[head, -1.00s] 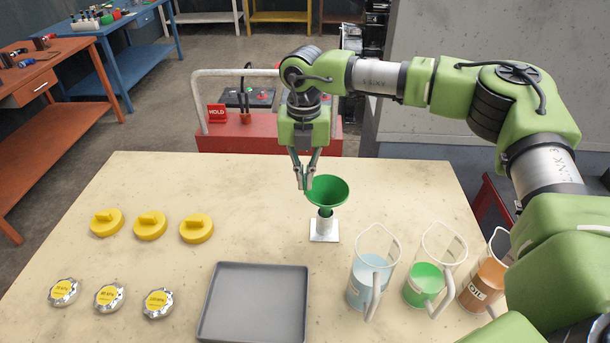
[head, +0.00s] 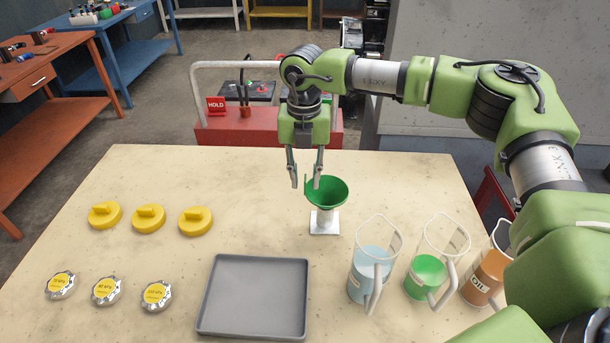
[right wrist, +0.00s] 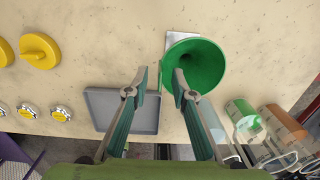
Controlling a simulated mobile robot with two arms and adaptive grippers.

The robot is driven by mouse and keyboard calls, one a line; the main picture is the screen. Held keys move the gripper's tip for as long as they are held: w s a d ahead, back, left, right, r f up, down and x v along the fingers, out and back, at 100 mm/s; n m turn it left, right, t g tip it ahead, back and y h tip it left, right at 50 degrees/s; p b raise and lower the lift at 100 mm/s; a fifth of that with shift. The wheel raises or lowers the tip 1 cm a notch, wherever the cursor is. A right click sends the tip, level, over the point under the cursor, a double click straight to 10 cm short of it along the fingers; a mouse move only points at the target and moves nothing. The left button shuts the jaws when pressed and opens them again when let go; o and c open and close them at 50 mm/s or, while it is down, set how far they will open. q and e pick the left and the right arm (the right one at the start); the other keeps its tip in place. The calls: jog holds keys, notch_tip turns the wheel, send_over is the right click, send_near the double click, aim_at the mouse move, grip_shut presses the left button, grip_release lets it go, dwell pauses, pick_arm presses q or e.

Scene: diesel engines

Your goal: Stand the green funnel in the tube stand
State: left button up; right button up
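The green funnel (head: 327,191) stands upright with its spout down in the white tube stand (head: 324,221), right of the table's middle. In the right wrist view the funnel (right wrist: 205,62) opens toward the camera, and a corner of the stand (right wrist: 180,37) shows behind it. My right gripper (head: 306,184) is open and empty, at the funnel's left rim. One finger lies in front of the rim in the head view; I cannot tell whether it touches. The right gripper (right wrist: 159,78) also shows open in the wrist view. My left gripper is not in view.
A grey tray (head: 206,300) lies in front on the table. Three yellow caps (head: 148,218) and three round metal caps (head: 107,291) lie at left. Jugs with blue (head: 368,270), green (head: 426,272) and orange liquid (head: 487,274) stand at right.

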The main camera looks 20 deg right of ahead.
notch_tip(320, 180, up, 12)
dwell(0.5)
dwell(0.4)
